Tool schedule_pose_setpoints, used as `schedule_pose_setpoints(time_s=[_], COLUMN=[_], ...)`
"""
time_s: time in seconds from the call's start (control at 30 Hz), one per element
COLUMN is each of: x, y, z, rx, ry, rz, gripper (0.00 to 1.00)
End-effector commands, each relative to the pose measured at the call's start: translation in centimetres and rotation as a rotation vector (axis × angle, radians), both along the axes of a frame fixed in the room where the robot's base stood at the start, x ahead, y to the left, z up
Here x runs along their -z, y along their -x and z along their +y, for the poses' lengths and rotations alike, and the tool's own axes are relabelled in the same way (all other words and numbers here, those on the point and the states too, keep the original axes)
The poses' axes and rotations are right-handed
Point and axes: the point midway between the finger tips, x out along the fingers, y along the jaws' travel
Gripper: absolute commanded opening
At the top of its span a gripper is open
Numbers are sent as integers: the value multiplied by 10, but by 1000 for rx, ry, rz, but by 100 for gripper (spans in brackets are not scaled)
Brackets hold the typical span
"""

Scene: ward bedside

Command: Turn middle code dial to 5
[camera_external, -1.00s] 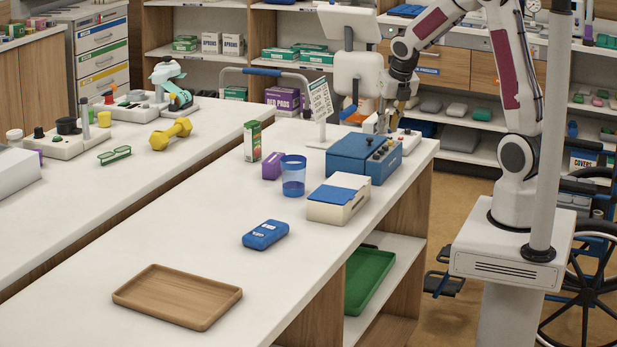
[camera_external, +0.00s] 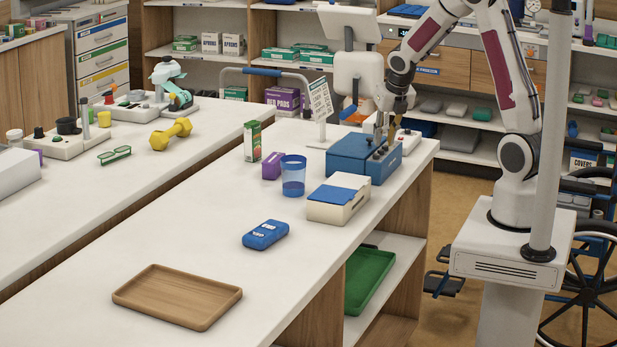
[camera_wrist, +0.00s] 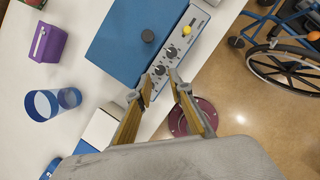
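The blue box (camera_external: 350,158) stands at the far end of the near counter, with a control panel (camera_external: 385,163) along its right side. In the wrist view the grey panel (camera_wrist: 179,42) carries a row of dark dials: the middle-looking one (camera_wrist: 171,52), one nearer my fingers (camera_wrist: 159,70), and a yellow knob (camera_wrist: 187,30) farther up. The dial numbers are too small to read. My gripper (camera_external: 384,139) points down just above the panel. In the wrist view its fingers (camera_wrist: 162,80) are apart and empty, near the closest dial; contact cannot be told.
A blue cup (camera_external: 293,176), purple box (camera_external: 271,166) and cream box with blue lid (camera_external: 338,199) stand nearby. A sign on a stand (camera_external: 321,101) is behind. The counter around the wooden tray (camera_external: 178,297) is mostly clear.

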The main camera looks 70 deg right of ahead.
Motion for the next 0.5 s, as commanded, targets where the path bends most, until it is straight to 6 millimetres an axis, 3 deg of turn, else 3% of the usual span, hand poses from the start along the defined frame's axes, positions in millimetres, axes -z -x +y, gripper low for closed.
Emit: schedule_pose_setpoints(time_s=[0.2, 0.5], x=[19, 30], y=[-5, -9], z=[-5, -9], rx=[0, 1], ry=[-1, 0], rz=[2, 0], gripper=[21, 21])
